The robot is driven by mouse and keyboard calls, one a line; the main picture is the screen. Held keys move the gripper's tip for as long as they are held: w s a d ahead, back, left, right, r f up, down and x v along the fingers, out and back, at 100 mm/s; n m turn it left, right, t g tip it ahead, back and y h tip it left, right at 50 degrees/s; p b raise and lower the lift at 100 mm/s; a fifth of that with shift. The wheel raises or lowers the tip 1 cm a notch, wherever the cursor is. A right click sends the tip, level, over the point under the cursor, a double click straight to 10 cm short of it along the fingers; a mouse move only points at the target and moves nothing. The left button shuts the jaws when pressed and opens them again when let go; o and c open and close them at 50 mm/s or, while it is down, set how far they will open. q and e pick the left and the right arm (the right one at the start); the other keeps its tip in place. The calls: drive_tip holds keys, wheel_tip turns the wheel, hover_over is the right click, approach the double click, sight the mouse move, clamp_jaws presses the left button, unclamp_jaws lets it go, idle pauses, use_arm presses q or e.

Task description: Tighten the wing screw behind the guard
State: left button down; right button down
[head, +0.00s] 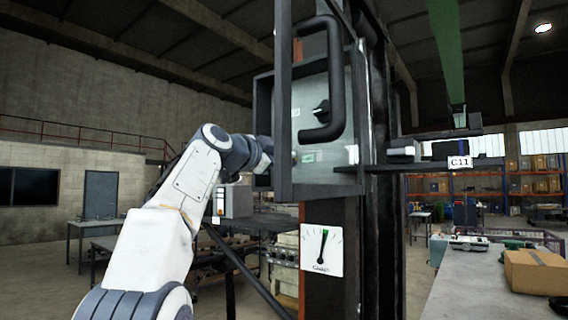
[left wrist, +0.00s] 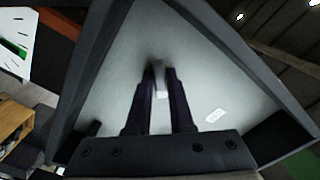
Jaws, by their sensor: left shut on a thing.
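My left arm comes in from the left in the head view, and its wrist reaches the open side of a grey box on a dark post. The dark upright guard bar (head: 284,100) hides the fingers there. In the left wrist view my left gripper (left wrist: 160,76) is inside the box, its dark fingers shut on a small pale grey piece, which looks like the wing screw (left wrist: 161,93), against the pale back plate (left wrist: 110,75). The screw's wings cannot be made out. A gauge (head: 322,249) with a green mark and a near-upright needle is below the box. My right gripper is not in view.
A thick black handle (head: 335,80) stands in front of the box, with a black knob (head: 321,108) behind it. Dark box walls (left wrist: 240,50) closely surround my left gripper. A bench with a cardboard box (head: 537,272) is at the right.

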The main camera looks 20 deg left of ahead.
use_arm(q)
drive_tip(key=m, duration=0.3)
drive_tip(key=shift+m+b, duration=0.3)
drive_tip(key=shift+m, duration=0.7)
drive_tip(key=m, duration=0.3)
drive_tip(key=c, duration=0.7)
unclamp_jaws()
drive_tip(key=shift+o, duration=0.2)
